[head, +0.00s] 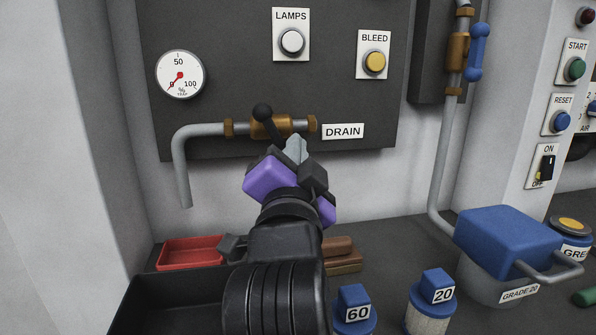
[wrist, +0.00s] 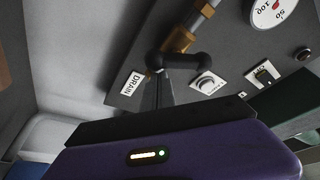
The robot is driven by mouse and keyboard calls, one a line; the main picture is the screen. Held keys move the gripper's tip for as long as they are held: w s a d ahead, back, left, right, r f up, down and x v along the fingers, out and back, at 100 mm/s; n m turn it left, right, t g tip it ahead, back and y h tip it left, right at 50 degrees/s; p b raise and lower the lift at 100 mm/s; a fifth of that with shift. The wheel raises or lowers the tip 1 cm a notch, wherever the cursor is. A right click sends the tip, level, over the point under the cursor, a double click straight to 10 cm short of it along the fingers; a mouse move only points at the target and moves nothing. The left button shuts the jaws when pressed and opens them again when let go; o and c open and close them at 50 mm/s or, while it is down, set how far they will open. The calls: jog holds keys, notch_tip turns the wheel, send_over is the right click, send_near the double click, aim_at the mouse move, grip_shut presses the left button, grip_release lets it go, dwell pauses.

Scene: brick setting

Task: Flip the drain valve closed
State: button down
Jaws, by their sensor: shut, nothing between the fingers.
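The drain valve (head: 271,127) is a brass body on a grey pipe, low on the dark panel, left of the DRAIN label (head: 343,131). Its black ball-ended lever (head: 264,112) slants up and left from the valve in the head view. In the wrist view the lever (wrist: 188,61) stands out beside the brass body (wrist: 180,40). My gripper (head: 296,149) is shut and empty, just below and right of the lever. Its fingertips (wrist: 158,90) show close to the lever in the wrist view; I cannot tell whether they touch. My gripper hides part of the valve's underside.
Above are a round gauge (head: 180,75), a LAMPS button (head: 292,41) and a yellow BLEED button (head: 374,62). The bent drain pipe (head: 184,175) hangs over a red tray (head: 190,252). A blue-lidded container (head: 508,238) and weights 60 (head: 353,306) and 20 (head: 432,298) stand right.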

jog(key=m+b, duration=0.1)
jog(key=m, duration=0.1)
jog(key=a+f+m+g+h+b, duration=0.1)
jog(key=m+b, duration=0.1)
jog(key=shift+s, duration=0.1)
jog(key=shift+a, duration=0.15)
dwell(0.3)
jog(key=w+d+r+p, duration=0.1)
jog(key=d+r+p, duration=0.1)
jog(key=d, duration=0.2)
jog(key=s+f, duration=0.1)
jog(key=s, duration=0.9)
jog(key=shift+a+f, duration=0.3)
jog(key=shift+f, duration=0.05)
